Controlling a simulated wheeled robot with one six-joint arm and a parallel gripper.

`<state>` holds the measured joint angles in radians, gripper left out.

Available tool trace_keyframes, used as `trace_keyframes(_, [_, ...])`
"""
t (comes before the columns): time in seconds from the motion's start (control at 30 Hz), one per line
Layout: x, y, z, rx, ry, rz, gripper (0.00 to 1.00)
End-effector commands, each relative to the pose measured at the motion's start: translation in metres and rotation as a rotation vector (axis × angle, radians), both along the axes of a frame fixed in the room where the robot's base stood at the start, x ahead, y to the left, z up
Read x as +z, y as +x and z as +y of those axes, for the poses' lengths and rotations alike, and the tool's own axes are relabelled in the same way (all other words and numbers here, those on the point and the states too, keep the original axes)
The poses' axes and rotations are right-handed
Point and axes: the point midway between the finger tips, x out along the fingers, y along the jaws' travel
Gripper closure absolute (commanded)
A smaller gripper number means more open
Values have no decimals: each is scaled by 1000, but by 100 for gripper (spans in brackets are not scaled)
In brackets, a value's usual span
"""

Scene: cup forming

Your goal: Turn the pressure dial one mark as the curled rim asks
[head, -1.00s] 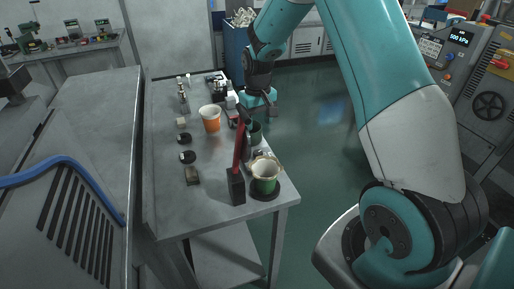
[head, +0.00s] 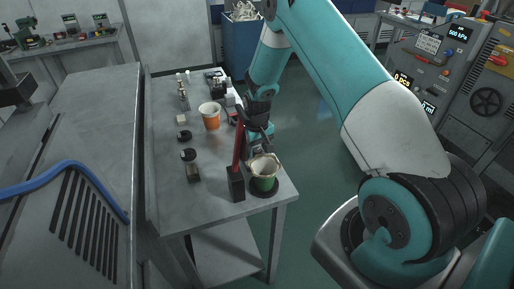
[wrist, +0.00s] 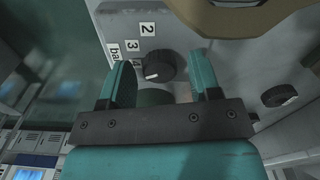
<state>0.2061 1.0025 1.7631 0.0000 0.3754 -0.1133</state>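The pressure dial (wrist: 160,66) is a black round knob with a white pointer line, in the wrist view, beside white labels marked 2, 3, 4 and "bar". The pointer is toward the lower left, near the 4 label. My gripper (wrist: 161,60) is open, its two teal fingers on either side of the dial in the picture; I see no contact. The dial is hidden there.
A second black knob (wrist: 279,95) lies to the right in the wrist view. A control cabinet (head: 440,75) stands at the right.

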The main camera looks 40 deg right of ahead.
Motion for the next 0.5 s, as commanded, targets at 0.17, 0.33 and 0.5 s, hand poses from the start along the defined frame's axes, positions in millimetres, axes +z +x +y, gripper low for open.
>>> trace_keyframes(0.17, [0,0,0,0,0,0,85])
trace_keyframes(0.33, [0,0,0,-2,0,1,90])
trace_keyframes(0.5, [0,0,0,-32,0,1,90])
